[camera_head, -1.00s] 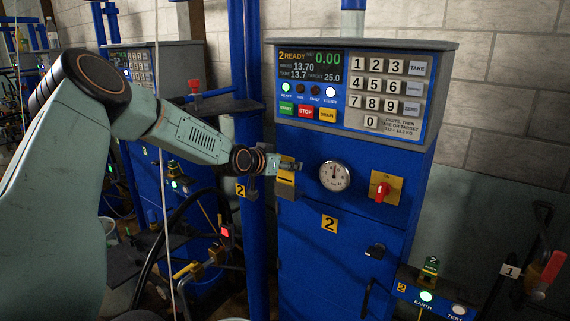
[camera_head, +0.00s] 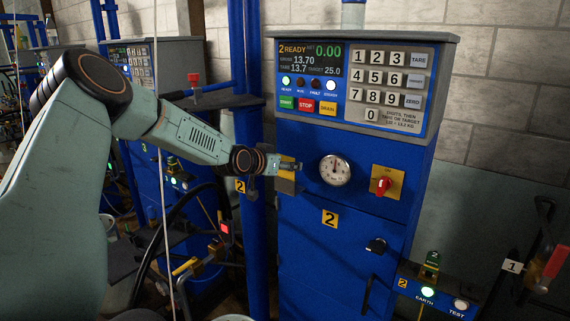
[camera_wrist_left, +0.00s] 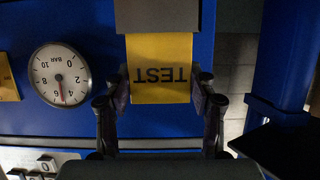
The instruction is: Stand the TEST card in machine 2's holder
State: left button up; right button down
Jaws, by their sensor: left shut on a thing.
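The TEST card (camera_wrist_left: 160,75) is yellow and appears upside down in the left wrist view. My left gripper (camera_wrist_left: 160,95) is shut on it, one finger at each side edge. The card's far end meets a grey holder (camera_wrist_left: 160,16) on the blue front of machine 2; I cannot tell how deep it sits. In the head view my left gripper (camera_head: 284,166) is at the machine's left side, with the card (camera_head: 289,161) at its tip and the grey holder (camera_head: 287,184) just below. My right gripper is not in view.
Machine 2's cabinet (camera_head: 340,265) carries a round gauge (camera_head: 335,170) and a red switch (camera_head: 381,186) right of the card. A keypad panel (camera_head: 393,85) is above. A blue post (camera_head: 252,215) stands left of the cabinet.

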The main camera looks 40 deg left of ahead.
pick_arm(q)
jog(key=o, duration=1.1)
jog(key=shift+c, duration=0.2)
jog(key=shift+r, duration=0.15)
jog(key=shift+r, duration=4.9)
jog(key=shift+f, duration=0.2)
jog(key=shift+f, duration=4.8)
